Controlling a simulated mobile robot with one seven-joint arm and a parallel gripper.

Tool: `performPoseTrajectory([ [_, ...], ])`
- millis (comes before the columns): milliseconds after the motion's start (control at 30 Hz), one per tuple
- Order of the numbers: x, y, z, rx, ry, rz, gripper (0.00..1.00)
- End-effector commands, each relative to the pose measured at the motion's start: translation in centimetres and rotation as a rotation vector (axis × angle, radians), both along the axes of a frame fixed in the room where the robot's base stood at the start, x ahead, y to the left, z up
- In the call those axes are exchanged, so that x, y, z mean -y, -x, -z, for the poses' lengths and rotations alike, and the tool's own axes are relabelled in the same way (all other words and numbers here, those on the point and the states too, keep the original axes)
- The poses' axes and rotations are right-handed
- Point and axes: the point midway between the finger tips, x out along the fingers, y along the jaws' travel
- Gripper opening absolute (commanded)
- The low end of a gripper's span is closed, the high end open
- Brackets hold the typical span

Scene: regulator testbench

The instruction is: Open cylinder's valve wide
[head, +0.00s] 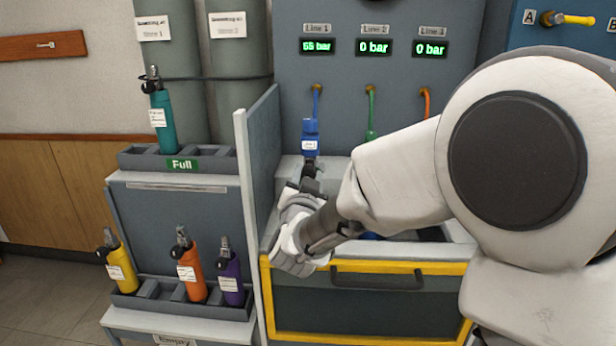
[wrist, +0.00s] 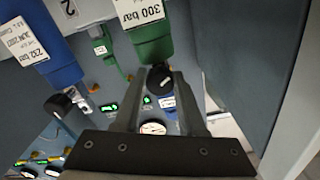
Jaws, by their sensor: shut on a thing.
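My gripper (wrist: 160,88) is shut on a black valve knob (wrist: 158,77) at the end of a green cylinder labelled 300 bar (wrist: 152,32). In the head view my gripper (head: 310,180) is just below the blue regulator (head: 310,135) of Line 1; my arm hides the green cylinder there. The Line 1 display (head: 317,46) shows a non-zero bar reading with unclear digits. How far the valve is turned cannot be told.
A blue cylinder labelled 232 bar (wrist: 50,55) lies beside the green one. A grey partition (head: 258,165) stands close left of my gripper. Line 2 (head: 373,48) and Line 3 (head: 429,49) read 0 bar. Racks at left hold a teal cylinder (head: 162,120) above and several others below.

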Motion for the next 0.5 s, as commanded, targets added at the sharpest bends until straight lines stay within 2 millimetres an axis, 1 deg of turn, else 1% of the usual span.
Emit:
performPoseTrajectory([
  [333, 0.03, 0.00, 0.00, 0.000, 0.005, 0.000, 0.00],
  [367, 0.03, 0.00, 0.01, 0.000, 0.005, 0.000, 0.45],
  [500, 0.04, 0.00, 0.01, 0.000, 0.004, 0.000, 0.70],
])
